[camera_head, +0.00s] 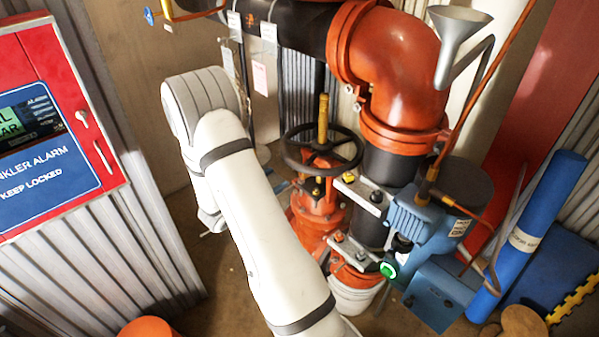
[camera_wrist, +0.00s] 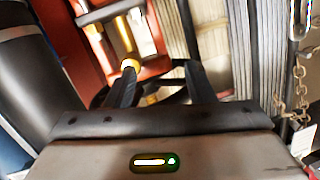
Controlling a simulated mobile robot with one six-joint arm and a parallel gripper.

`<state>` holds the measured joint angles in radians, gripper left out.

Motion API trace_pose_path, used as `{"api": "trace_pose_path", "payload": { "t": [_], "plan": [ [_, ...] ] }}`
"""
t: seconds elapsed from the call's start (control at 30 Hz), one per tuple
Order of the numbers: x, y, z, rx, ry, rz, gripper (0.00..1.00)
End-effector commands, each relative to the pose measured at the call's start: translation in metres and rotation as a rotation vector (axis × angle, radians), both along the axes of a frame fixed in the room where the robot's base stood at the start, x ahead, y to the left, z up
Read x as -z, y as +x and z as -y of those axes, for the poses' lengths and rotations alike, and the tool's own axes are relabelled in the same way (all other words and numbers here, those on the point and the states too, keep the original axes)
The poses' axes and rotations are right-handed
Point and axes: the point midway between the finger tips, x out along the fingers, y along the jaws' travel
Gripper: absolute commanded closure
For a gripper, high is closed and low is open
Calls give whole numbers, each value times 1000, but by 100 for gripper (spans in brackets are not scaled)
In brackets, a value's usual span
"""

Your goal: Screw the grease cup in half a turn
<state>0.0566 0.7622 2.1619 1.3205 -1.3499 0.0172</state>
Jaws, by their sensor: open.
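My gripper (camera_wrist: 160,74) shows in the wrist view with its two dark fingers apart and nothing visibly held between them. Beyond the fingers is a red valve body with a brass stem (camera_wrist: 122,32) and a dark handwheel (camera_wrist: 168,97). A small bright round brass-coloured end (camera_wrist: 130,65) shows close to the left fingertip; I cannot tell whether it is the grease cup or whether they touch. In the head view the red valve (camera_head: 318,207) stands under its black handwheel (camera_head: 340,146), right of my arm. My gripper cannot be made out there, and no grease cup is clearly identifiable.
A blue pump unit (camera_head: 420,225) and metal brackets (camera_head: 362,194) crowd the riser's right side. A large red pipe elbow (camera_head: 396,75) hangs above. A red alarm cabinet (camera_head: 45,125) is at left. A chain (camera_wrist: 300,90) hangs at right in the wrist view.

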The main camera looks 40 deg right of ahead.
Motion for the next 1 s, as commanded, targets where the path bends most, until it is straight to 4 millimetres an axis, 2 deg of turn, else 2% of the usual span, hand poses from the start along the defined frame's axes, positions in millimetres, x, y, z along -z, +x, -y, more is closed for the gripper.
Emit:
{"api": "trace_pose_path", "payload": {
  "t": [0.1,0.27,0.7,0.83,1.0],
  "plan": [
    [7,-21,7,99,-106,-32,51],
    [7,-33,13,154,-170,-49,51],
    [6,-29,75,155,-172,-49,51],
    [6,-28,84,154,-172,-48,51],
    [7,-27,86,151,-173,-49,51]
  ]
}}
